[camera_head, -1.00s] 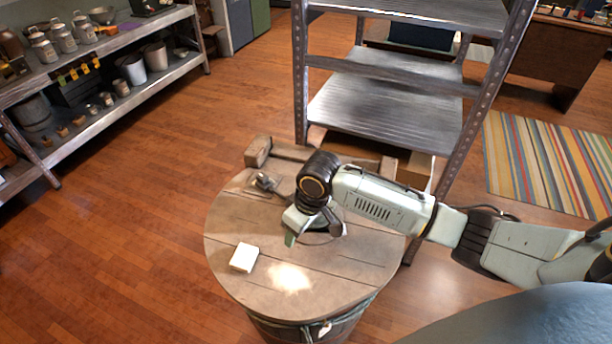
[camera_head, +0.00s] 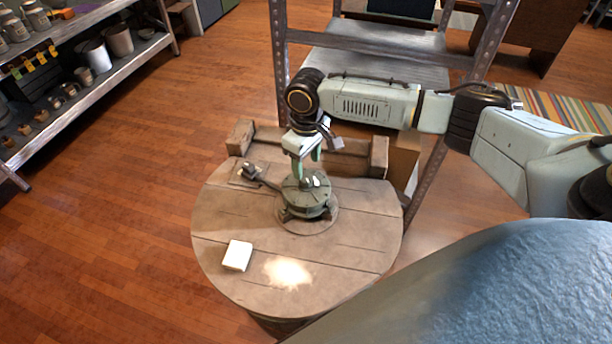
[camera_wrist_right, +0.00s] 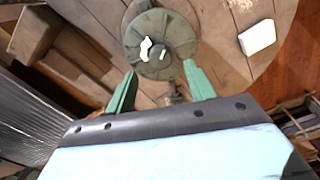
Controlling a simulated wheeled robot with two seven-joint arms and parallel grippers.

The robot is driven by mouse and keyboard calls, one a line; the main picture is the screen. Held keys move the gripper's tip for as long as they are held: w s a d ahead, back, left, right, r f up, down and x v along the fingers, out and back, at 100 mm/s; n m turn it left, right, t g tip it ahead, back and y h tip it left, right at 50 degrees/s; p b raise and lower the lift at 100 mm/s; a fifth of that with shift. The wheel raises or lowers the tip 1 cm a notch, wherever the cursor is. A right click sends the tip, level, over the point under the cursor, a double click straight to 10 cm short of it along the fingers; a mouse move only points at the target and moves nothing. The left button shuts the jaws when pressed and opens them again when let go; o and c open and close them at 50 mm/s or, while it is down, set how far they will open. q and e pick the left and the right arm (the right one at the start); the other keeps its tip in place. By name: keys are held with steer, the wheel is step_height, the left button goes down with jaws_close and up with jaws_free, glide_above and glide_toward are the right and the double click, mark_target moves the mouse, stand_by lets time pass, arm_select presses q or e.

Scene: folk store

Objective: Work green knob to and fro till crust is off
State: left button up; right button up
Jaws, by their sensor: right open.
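A grey-green round device (camera_head: 305,195), which seems to be the green knob, stands upright on a round wooden top (camera_head: 345,250). White crust patches (camera_wrist_right: 146,48) lie on its upper face in the right wrist view, where the device (camera_wrist_right: 160,32) fills the top middle. My left gripper is not in view.
A white block (camera_head: 237,255) and a pale powdery patch (camera_head: 287,272) lie at the front of the top. A small dark lever fitting (camera_head: 252,173) sits at its left. A wooden frame (camera_head: 350,150) and metal shelving (camera_head: 280,70) stand behind.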

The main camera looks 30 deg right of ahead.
mark_target(306, 178)
step_height(306, 178, down, 5)
steer(key=shift+f+b, duration=0.15)
steer(key=shift+b, duration=0.2)
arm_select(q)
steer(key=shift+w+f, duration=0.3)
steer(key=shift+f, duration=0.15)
arm_select(e)
steer(key=c, duration=1)
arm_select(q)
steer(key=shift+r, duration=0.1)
